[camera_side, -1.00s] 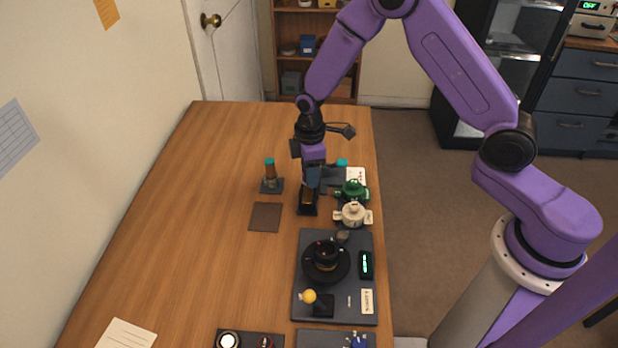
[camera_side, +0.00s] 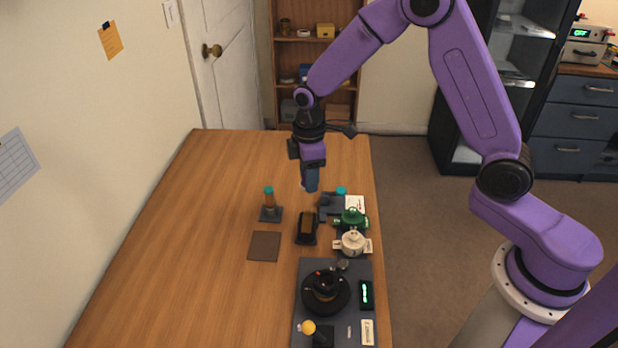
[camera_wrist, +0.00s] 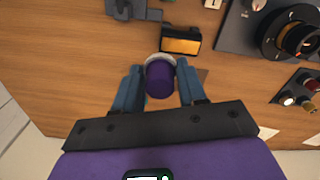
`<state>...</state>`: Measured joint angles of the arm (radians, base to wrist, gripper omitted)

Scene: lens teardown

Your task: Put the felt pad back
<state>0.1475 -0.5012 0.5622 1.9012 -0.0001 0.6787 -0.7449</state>
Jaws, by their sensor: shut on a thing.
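My gripper (camera_wrist: 160,78) is shut on a purple cylinder with a pale grey-white rim, which I take to be the felt pad (camera_wrist: 159,80). In the side view my gripper (camera_side: 309,187) hangs above the table, and only a small pale bit of the held thing shows. A black holder with an amber top (camera_side: 307,225) stands on the table below my gripper. It also shows in the wrist view (camera_wrist: 181,40), just beyond the held thing and apart from it. A flat brown square (camera_side: 264,246) lies bare on the table to the left.
A post with a teal top (camera_side: 269,204) stands left of the holder. A green part (camera_side: 351,219) and a cream part (camera_side: 352,243) stand to its right. A dark tray (camera_side: 309,265) with a black round assembly (camera_side: 325,288) lies in front. The table's left side is clear.

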